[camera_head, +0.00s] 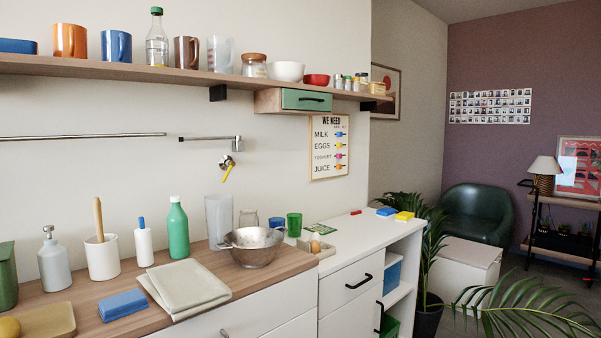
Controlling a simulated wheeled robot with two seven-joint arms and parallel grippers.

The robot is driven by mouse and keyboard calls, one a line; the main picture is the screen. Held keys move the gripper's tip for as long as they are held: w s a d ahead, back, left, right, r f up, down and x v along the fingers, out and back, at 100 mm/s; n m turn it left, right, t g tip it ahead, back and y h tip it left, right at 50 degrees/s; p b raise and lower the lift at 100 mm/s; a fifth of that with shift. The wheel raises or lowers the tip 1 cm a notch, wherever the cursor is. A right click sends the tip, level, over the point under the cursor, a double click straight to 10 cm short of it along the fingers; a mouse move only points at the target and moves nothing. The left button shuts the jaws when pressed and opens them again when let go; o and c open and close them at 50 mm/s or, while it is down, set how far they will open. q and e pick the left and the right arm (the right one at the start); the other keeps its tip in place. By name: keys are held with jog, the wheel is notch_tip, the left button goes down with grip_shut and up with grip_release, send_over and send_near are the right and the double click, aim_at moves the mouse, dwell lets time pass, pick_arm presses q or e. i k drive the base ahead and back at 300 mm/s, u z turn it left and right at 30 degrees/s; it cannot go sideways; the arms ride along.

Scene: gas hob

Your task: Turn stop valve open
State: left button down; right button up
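The stop valve (226,161) is a small metal fitting on the wall, above the counter and below the shelf. Its yellow lever (228,174) hangs downward at a slant, with its lower end toward the left. A short metal pipe or bar (209,139) runs along the wall just above it. Neither of my grippers is in view, and nothing touches the valve.
Below the valve, the wooden counter holds a metal colander (252,248), a tall clear container (218,220), a green bottle (178,230) and a folded cloth (184,284). A shelf (130,70) with a green drawer (306,100) overhangs. Wall space around the valve is clear.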

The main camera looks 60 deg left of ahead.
aim_at(232, 163)
jog(key=z, duration=0.05)
jog(key=i, duration=1.15)
jog(key=u, duration=2.15)
